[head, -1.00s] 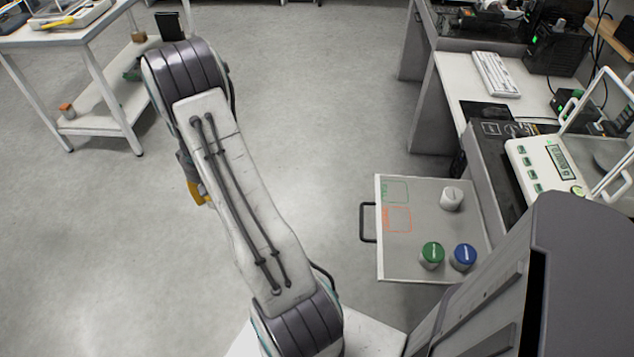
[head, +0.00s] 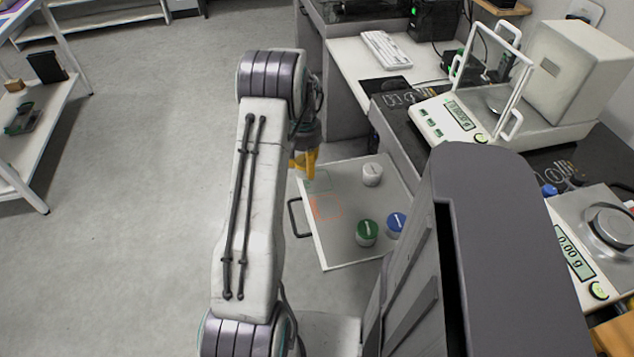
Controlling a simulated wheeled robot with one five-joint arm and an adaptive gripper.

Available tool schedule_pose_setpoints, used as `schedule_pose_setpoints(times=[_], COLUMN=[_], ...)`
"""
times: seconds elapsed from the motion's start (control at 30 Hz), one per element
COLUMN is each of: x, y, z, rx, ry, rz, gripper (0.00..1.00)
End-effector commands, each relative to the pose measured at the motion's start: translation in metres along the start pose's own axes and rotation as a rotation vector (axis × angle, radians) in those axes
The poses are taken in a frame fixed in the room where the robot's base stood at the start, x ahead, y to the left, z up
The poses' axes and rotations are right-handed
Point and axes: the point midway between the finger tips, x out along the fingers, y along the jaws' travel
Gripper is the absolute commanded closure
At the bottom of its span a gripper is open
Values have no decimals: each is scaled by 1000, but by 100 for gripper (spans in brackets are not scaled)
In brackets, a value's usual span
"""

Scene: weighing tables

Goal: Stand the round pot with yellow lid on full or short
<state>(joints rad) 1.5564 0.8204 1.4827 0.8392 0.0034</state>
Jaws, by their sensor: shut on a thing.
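My gripper (head: 304,165) hangs beyond my forearm, just above the tray's far left corner. It is shut on the round pot, which is mostly hidden by the arm and gripper; yellow shows there, but I cannot tell lid from finger. The grey pull-out tray (head: 345,257) has a green outlined field (head: 318,183) at its far left and an orange outlined field (head: 328,209) nearer me. Their lettering is too small to read, and both look empty. A white-lidded pot (head: 372,175), a green-lidded pot (head: 367,233) and a blue-lidded pot (head: 397,223) stand on the tray's right part.
The tray's black handle (head: 294,217) sticks out left. A balance with a glass shield (head: 455,120) and another balance (head: 575,255) stand on the dark bench at right. A keyboard (head: 386,49) lies behind. A white shelf table (head: 30,150) is far left; floor between is clear.

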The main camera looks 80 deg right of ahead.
Motion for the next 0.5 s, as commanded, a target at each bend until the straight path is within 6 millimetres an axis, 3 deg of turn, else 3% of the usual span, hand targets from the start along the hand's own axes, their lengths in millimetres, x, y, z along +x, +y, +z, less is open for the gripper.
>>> schedule_pose_setpoints(times=[0.03, 0.2, 0.4, 0.5], x=[-1, -7, -20, -29], y=[27, 93, 147, 153], z=[-5, -11, -15, -21], rx=[59, 210, 363, 409], ry=[3, 2, 4, 4], rz=[0, 0, 0, 0], gripper=[84, 84, 84, 84])
